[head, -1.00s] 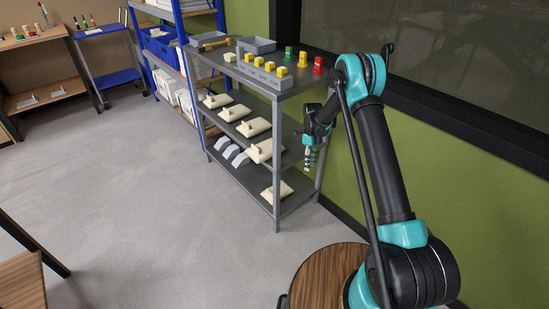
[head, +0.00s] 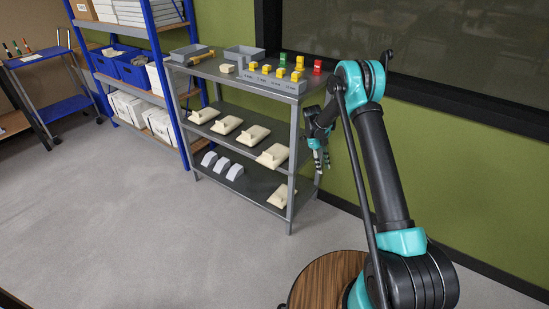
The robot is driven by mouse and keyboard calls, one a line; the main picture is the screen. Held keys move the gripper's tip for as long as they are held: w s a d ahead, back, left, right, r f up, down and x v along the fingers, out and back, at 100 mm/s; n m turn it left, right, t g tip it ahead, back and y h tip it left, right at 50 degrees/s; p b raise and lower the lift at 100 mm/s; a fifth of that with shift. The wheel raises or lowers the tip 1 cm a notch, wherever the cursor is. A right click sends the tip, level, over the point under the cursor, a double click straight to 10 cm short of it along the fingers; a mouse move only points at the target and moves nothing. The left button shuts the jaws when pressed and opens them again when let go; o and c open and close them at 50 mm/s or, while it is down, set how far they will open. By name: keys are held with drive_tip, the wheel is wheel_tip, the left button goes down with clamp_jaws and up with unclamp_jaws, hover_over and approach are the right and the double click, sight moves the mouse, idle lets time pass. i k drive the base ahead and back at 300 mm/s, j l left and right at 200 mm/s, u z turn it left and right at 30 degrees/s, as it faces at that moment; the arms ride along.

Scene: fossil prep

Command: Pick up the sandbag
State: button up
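Several cream, pillow-shaped bags with a raised tab, which look like sandbags, lie in a row on the middle shelf of a grey rack; the nearest sandbag (head: 272,156) is at the right end. One more sandbag (head: 282,197) lies on the bottom shelf at the right. My gripper (head: 322,164) hangs pointing down just right of the rack's right end, apart from the bags and seemingly empty. Its fingers are too small to tell how far they are apart.
The grey rack (head: 291,183) has upright posts and a cluttered top holding grey trays (head: 190,54), yellow, green and red pieces and a labelled block (head: 275,83). Grey arched pieces (head: 222,166) lie on its bottom shelf. A blue shelving unit (head: 159,75) stands left. The floor in front is clear.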

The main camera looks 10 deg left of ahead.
sight(273, 157)
drive_tip(key=k+j+z, duration=0.1)
drive_tip(key=j, duration=0.3)
drive_tip(key=k+j+z, duration=0.1)
drive_tip(key=k+j, duration=0.2)
drive_tip(key=k+j+z, duration=0.1)
drive_tip(key=j, duration=0.35)
drive_tip(key=i+u, duration=0.55)
drive_tip(key=i+l+u, duration=0.15)
drive_tip(key=i+l, duration=0.15)
drive_tip(key=i, duration=0.1)
